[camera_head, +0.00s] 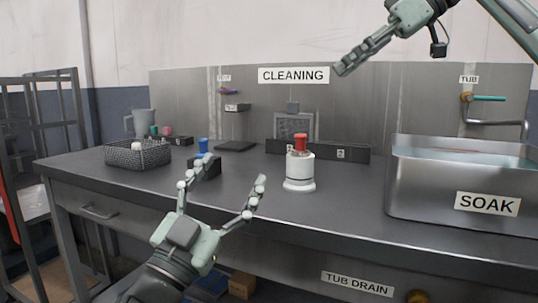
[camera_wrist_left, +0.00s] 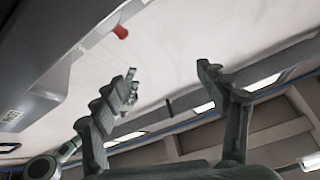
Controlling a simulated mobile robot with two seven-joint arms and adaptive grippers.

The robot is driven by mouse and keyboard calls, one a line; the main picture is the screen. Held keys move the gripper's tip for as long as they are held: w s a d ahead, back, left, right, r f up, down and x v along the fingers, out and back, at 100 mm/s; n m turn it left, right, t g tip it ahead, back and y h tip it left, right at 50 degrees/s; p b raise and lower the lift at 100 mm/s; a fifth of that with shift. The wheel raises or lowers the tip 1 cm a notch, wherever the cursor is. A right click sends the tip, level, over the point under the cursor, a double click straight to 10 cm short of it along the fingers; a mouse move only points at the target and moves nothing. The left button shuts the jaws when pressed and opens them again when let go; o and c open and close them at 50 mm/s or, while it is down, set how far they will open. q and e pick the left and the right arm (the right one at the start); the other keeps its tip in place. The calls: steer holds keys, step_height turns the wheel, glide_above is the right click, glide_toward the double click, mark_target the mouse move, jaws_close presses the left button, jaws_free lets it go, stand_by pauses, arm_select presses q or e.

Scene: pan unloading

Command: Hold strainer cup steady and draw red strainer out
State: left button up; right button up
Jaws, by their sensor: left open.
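The strainer cup (camera_head: 299,172) is a white cylinder with a dark band, standing upright on the bench. The red strainer (camera_head: 300,142) sits in its top, with its red end showing above the rim. My left gripper (camera_head: 235,169) is open and empty, its fingers spread to the left of the cup and apart from it. In the left wrist view, the open left gripper (camera_wrist_left: 168,70) shows with a small red piece beyond it, probably the strainer (camera_wrist_left: 120,32). My right gripper (camera_head: 341,68) is raised above the bench, up and right of the cup; its fingers overlap in view.
A metal tub (camera_head: 420,180) labelled SOAK stands right of the cup. A black wire basket (camera_head: 140,157) sits at the left. A blue-topped item (camera_head: 203,146) stands by a black block behind my left gripper. Bench surface between cup and tub is clear.

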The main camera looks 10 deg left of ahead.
mark_target(300, 163)
arm_select(q)
steer(key=d+r+m+g+h, duration=0.45)
steer(key=m+g+h, duration=0.3)
steer(key=m, duration=0.75)
steer(key=d+r+m+g+h, duration=0.3)
steer(key=d+m+g+h, duration=0.4)
steer(key=m, duration=0.8)
steer(key=w+a+f+m+y, duration=0.2)
steer(key=w+m+y, duration=0.1)
steer(key=w+a+f+m+g+y, duration=0.1)
steer(key=w+a+f+m+y, duration=0.1)
steer(key=w+m+y, duration=0.1)
steer(key=w+a+f+m+g+y, duration=0.1)
steer(key=w+a+f+m+y, duration=0.1)
steer(key=w+y, duration=0.3)
steer(key=shift+a+m, duration=0.15)
steer(key=shift+m, duration=0.75)
steer(key=x, duration=0.8)
steer(key=shift+w+a+f, duration=0.1)
steer(key=shift+w+f, duration=0.05)
steer(key=shift+w, duration=0.2)
